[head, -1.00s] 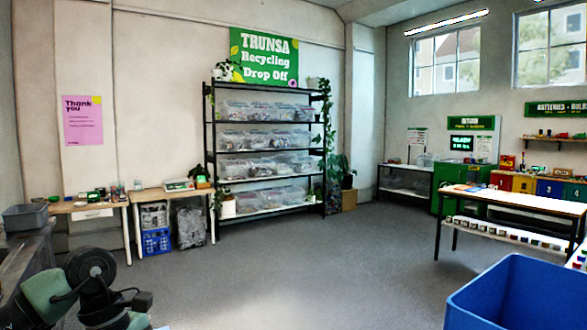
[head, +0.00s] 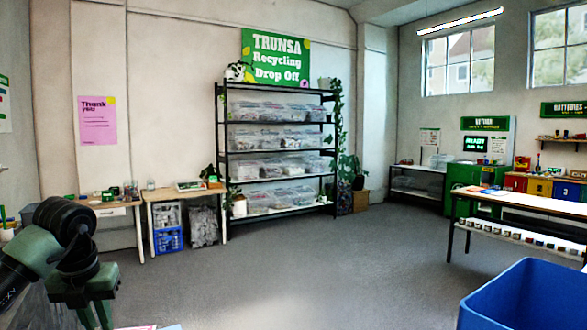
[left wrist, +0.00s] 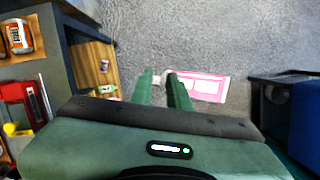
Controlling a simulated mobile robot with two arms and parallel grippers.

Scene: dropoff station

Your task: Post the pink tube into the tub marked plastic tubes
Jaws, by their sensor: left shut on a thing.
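My left gripper (head: 95,318) is at the lower left of the head view, its fingertips cut off by the bottom edge. In the left wrist view its two green fingers (left wrist: 161,82) are shut on the pink tube (left wrist: 205,88), a flat pink and white shape reaching right from the fingertips. Grey floor shows behind it. A sliver of pink and white shows at the bottom edge of the head view, beside the gripper. I cannot read a plastic tubes marking on any tub. My right gripper is not in view.
A blue bin (head: 530,300) stands at the lower right. A black shelf (head: 278,212) with clear bins is against the back wall, with small tables (head: 160,195) to its left. A workbench (head: 530,203) is at right. The grey floor between is clear.

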